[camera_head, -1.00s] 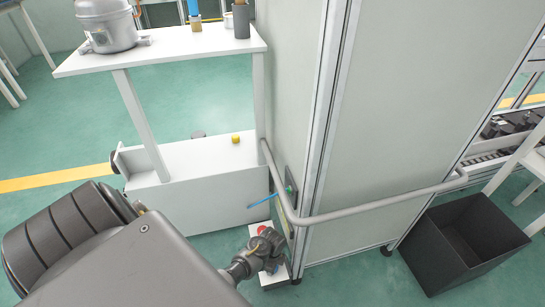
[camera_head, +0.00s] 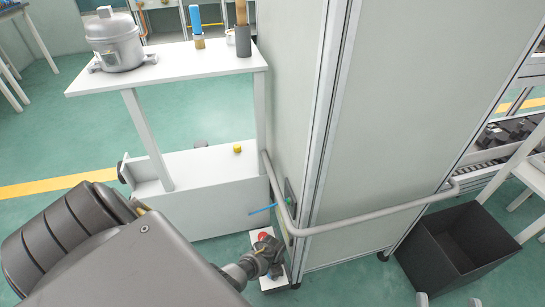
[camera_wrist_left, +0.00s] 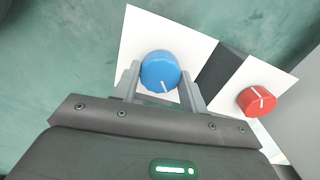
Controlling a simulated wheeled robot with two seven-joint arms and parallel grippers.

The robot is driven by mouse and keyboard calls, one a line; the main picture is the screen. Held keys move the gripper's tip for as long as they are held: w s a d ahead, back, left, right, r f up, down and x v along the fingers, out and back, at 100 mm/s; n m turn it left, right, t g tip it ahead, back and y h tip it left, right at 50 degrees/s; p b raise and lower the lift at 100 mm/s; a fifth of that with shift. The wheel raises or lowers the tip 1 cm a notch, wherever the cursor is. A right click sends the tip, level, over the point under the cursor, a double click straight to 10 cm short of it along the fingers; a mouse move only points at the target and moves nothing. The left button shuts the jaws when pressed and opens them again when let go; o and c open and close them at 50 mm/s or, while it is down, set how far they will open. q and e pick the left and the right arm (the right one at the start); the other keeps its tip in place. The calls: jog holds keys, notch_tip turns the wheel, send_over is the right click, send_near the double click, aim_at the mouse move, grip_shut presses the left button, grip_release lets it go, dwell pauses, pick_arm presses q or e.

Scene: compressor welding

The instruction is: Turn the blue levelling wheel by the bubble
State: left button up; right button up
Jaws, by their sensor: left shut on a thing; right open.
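The blue levelling wheel (camera_wrist_left: 160,71) with a white pointer line sits on a white plate (camera_wrist_left: 135,28) in the left wrist view. My left gripper (camera_wrist_left: 160,80) is shut on it, one finger on each side. A red wheel (camera_wrist_left: 257,101) is on a white plate to its right; it also shows in the head view (camera_head: 263,237). In the head view my left gripper (camera_head: 272,262) is low beside the cabinet and largely hides the blue wheel. My right gripper (camera_head: 448,301) shows only its fingertips at the bottom edge, open. I cannot make out a bubble.
A tall pale cabinet (camera_head: 400,120) with a grey rail (camera_head: 370,217) stands beside the wheels. A black bin (camera_head: 470,240) is at the lower right. A white table (camera_head: 170,76) holds a grey compressor (camera_head: 117,42). Green floor is open at the left.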

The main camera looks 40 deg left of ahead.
pick_arm(q)
jog(key=shift+s+r+n, duration=0.1)
jog(key=shift+n, duration=0.5)
jog(key=n+p, duration=0.1)
jog(key=n, duration=0.2)
jog(key=shift+n, duration=0.3)
jog(key=n, duration=0.3)
jog(key=shift+n+p, duration=0.3)
jog(key=shift+p, duration=0.1)
jog(key=n, duration=0.3)
jog(key=shift+n, duration=2.2)
pick_arm(e)
jog(key=w+d+f+m+g+h, duration=0.1)
jog(key=d+f+g+h, duration=0.2)
jog(key=f, duration=0.4)
jog(key=shift+w+d+f+m+g+h, duration=0.15)
jog(key=shift+w+f+m+g+h, duration=0.15)
jog(key=shift+g+h, duration=0.45)
pick_arm(q)
jog(key=shift+a, duration=0.1)
jog(key=o, duration=1)
